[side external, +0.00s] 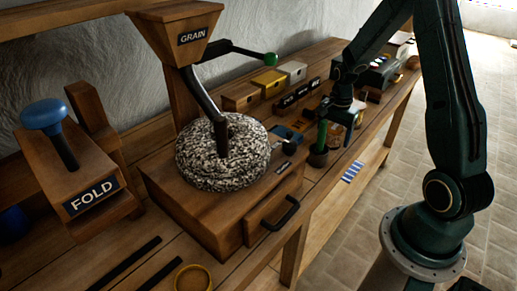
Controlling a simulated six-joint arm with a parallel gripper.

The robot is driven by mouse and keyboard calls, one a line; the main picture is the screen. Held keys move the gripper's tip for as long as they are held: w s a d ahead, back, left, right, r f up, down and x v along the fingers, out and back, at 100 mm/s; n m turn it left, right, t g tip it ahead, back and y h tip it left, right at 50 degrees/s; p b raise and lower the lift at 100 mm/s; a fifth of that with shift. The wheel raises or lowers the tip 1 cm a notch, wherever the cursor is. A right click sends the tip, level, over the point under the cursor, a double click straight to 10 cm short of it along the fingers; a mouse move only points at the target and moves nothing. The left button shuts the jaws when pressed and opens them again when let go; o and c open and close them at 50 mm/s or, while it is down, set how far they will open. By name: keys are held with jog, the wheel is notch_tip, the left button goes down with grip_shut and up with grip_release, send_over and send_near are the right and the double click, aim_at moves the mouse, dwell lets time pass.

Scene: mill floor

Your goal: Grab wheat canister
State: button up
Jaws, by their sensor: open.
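My gripper (338,122) hangs over the far part of the bench, pointing down, with its jaws open. A dark round cup with a green upright handle (321,136) stands just below and left of it. I cannot tell whether they touch. Small boxes stand in a row behind: a brown one (241,97), a yellow one (270,83) and a white one (293,72). No wheat label is readable, so I cannot tell which thing is the wheat canister. Small items just behind my gripper are partly hidden by it.
A grain mill with a hopper marked GRAIN (178,34), a speckled millstone (222,168) and a green-knobbed crank (270,59) stands on the bench. A FOLD press (75,165) is at left. A dark-handled drawer (272,212) faces the front. Tiled floor is clear at right.

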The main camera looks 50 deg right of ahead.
aim_at(335, 126)
jog(key=shift+c, duration=0.2)
jog(key=c, duration=1.1)
jog(key=shift+c, duration=0.2)
jog(key=shift+r, duration=0.1)
notch_tip(335, 126, up, 20)
dwell(0.5)
